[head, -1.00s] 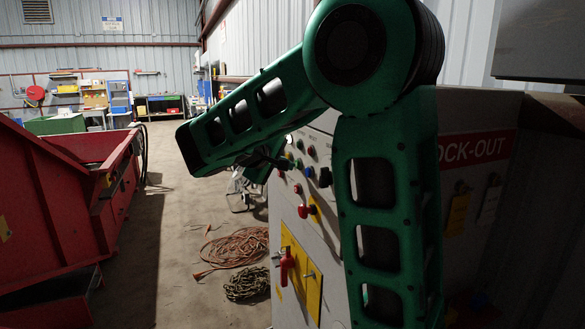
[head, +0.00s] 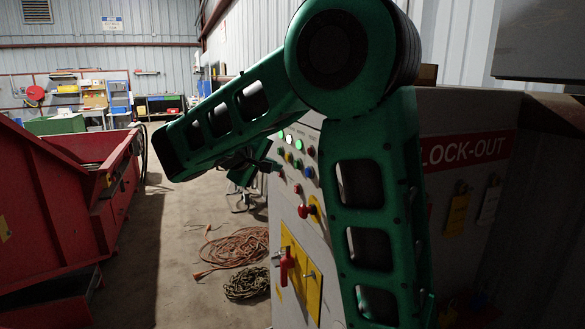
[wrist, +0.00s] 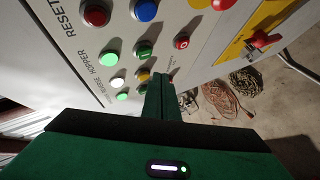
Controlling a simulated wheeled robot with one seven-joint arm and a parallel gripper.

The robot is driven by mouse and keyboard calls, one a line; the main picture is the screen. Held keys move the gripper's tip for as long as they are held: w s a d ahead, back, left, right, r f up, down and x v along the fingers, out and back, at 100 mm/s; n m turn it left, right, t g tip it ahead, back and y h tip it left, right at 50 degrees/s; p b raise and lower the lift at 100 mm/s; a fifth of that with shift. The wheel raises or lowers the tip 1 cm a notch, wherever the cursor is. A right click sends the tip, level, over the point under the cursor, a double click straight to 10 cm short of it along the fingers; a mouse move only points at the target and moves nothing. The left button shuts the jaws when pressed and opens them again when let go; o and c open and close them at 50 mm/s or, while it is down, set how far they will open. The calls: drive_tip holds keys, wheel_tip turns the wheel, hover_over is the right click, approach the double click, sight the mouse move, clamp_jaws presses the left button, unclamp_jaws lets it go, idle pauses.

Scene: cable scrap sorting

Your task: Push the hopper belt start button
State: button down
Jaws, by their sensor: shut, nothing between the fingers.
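The grey control panel (head: 300,235) carries several coloured buttons. In the wrist view, a lit green button (wrist: 108,59) sits beside printing that includes HOPPER, with a darker green button (wrist: 144,48) to its right. A second lit green button (wrist: 123,95), a white one (wrist: 117,83) and a yellow one (wrist: 143,75) are lower. I cannot read which button is the belt start. My gripper (wrist: 161,80) is shut and empty, its fingertips just right of the yellow button in the picture. Contact with the panel cannot be told. In the head view, the fingers are small and dark beside the panel.
Red (wrist: 95,13) and blue (wrist: 145,9) buttons and another red button (wrist: 181,41) are close by. A red handle on a yellow plate (head: 300,275) is lower on the panel. Orange cable (head: 237,247) and a chain (head: 246,283) lie on the floor. A red bin (head: 60,200) stands left.

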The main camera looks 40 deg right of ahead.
drive_tip(key=shift+w+a, duration=0.2)
drive_tip(key=shift+a, duration=0.4)
drive_tip(key=shift+w+a, duration=0.2)
drive_tip(key=shift+a, duration=0.4)
